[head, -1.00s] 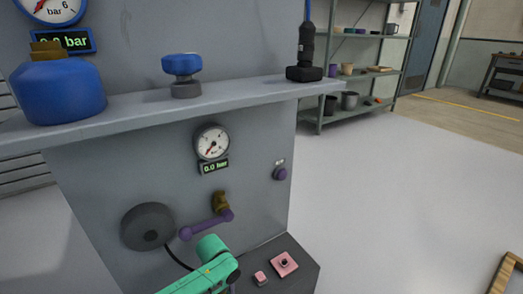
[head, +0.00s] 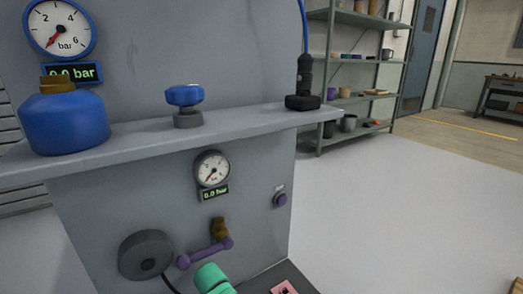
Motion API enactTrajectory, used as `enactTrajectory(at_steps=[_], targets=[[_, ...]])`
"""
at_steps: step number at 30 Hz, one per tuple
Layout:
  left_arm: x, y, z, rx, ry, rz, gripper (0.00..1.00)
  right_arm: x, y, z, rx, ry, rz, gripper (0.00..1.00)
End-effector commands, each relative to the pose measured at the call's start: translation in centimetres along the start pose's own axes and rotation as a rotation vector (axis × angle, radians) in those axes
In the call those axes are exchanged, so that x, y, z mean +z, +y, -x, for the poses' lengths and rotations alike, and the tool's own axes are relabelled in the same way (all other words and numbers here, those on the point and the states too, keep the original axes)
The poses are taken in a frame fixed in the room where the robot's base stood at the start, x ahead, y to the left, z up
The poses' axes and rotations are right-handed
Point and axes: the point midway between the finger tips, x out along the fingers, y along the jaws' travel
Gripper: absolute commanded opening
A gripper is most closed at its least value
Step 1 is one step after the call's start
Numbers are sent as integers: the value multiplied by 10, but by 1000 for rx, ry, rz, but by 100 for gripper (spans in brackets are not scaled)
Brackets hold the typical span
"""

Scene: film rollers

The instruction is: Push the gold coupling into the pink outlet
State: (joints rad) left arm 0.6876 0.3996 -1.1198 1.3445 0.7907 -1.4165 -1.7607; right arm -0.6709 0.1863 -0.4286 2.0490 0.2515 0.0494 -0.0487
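A pink square outlet plate (head: 284,289) shows at the bottom edge on the dark block, mostly cut off. I cannot pick out a gold coupling for certain; a brass fitting (head: 218,228) with a purple lever sits on the grey panel front, but I cannot tell if it is the coupling. Neither gripper is in view.
A grey shelf ledge (head: 240,121) juts from the panel, carrying a blue tank (head: 64,122), a blue knob (head: 184,96) and a black fitting (head: 304,85) with a blue hose. A black wheel (head: 146,255) protrudes lower left. The floor at right is open.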

Motion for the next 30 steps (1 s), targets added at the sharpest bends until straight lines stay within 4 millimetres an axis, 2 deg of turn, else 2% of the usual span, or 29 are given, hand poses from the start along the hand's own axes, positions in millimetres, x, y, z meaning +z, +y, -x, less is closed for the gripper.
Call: enactTrajectory(at_steps=[17,19,23,24,30], targets=[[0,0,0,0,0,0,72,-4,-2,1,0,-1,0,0],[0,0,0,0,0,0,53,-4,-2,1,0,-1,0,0],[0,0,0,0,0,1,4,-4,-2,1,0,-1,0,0],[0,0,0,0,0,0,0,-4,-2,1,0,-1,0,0],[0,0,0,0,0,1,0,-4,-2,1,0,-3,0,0]])
